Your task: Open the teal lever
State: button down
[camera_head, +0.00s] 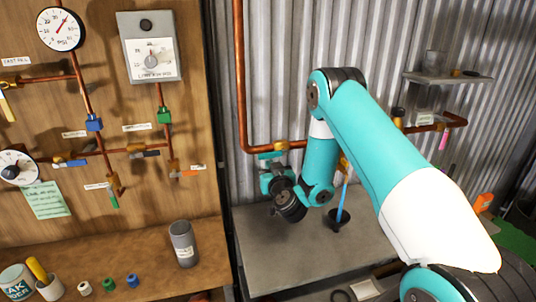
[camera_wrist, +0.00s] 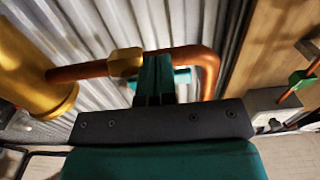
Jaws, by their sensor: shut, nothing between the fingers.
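The teal lever (camera_head: 271,155) shows as a small teal bar just below the copper pipe on the corrugated wall. In the wrist view the teal lever (camera_wrist: 182,77) is partly hidden behind my fingers, beside a brass fitting (camera_wrist: 125,62) on the copper pipe. My gripper (camera_wrist: 154,76) is shut and empty, its fingers pointing at the pipe and overlapping the lever in the picture. I cannot tell whether they touch it. In the head view the end of my arm is just below the lever, and the fingertips are hard to make out.
A wooden panel with gauges, copper pipes and other coloured levers stands at the left (camera_head: 110,150). A grey bench (camera_head: 300,262) lies below my arm, with a blue stick in a dark holder (camera_head: 340,217). A large brass body (camera_wrist: 22,70) is close at the left of the wrist view.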

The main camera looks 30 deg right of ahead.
jog(key=b+v, duration=0.6)
jog(key=b, duration=0.2)
jog(key=shift+f+b, duration=0.2)
jog(key=shift+b, duration=0.1)
jog(key=shift+d, duration=0.1)
